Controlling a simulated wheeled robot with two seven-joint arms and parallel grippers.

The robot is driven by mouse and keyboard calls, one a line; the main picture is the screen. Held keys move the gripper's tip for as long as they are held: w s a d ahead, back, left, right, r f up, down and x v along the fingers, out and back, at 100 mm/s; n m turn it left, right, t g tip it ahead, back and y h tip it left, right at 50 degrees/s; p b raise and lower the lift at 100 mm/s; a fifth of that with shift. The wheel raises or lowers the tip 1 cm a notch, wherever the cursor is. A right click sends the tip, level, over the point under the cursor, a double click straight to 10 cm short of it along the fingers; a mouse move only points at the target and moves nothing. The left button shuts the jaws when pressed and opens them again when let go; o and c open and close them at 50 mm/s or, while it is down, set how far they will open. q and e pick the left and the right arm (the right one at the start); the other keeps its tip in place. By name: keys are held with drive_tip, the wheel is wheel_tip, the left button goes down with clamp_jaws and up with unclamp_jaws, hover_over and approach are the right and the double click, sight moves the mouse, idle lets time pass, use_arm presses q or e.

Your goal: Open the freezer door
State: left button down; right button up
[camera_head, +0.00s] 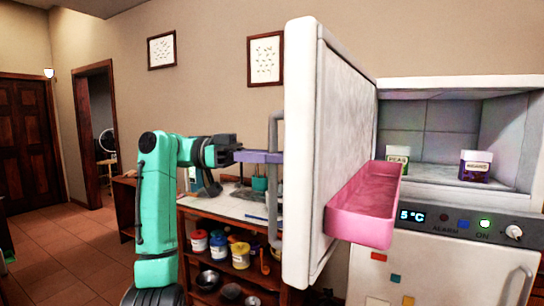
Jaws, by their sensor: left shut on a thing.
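The white freezer door (300,160) stands swung wide open toward the left, seen nearly edge-on, with a pink bin (362,213) on its inner side. Its grey vertical handle (275,205) is on the left, outer face. My left gripper (274,157), with purple fingers on a teal arm, is shut on the upper part of this handle. The freezer compartment (430,120) is exposed and holds two small tubs, one labelled PEAS (397,160) and one white and purple (474,166). My right gripper is not in view.
A control panel (450,219) with a lit display and knob is below the compartment, above a lower door with magnets (395,278). Behind my left arm stands a wooden shelf unit (215,212) with jars and bowls. Open tiled floor (75,250) lies at the left.

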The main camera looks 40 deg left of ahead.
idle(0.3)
use_arm(q)
drive_tip(key=c, duration=1)
unclamp_jaws()
drive_tip(key=shift+d+r, duration=0.1)
drive_tip(key=shift+d, duration=0.05)
drive_tip(key=shift+c, duration=0.2)
drive_tip(key=p+v, duration=0.3)
drive_tip(key=v, duration=1.1)
drive_tip(key=shift+a+p, duration=0.35)
drive_tip(key=shift+p, duration=0.05)
drive_tip(key=shift+s, duration=0.1)
